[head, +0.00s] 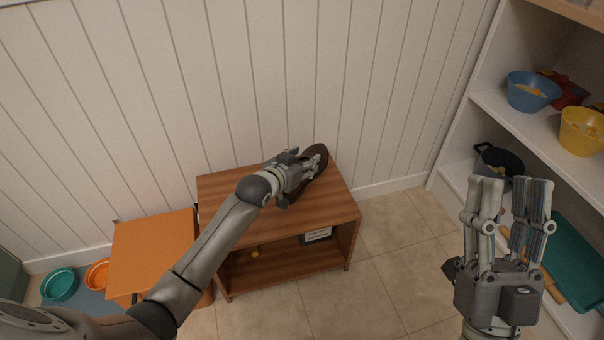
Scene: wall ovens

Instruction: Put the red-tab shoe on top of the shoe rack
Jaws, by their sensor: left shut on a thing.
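The shoe rack (220,187) is a low wooden unit with a flat top and an open shelf below, standing against the white panelled wall. A dark shoe (319,155) is at the back right of its top. My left gripper (308,165) is shut on the shoe, which lies at or just above the top; I cannot tell if it touches. The gripper hides much of the shoe and no red tab shows. My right gripper (510,200) is raised at the right, fingers apart and empty, away from the rack.
An orange box-like unit (150,250) stands left of the rack, beside teal (60,284) and orange (98,273) bowls. White shelves (500,105) at the right hold blue (532,92) and yellow (583,132) bowls and a dark pot (499,160). The tiled floor before the rack is clear.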

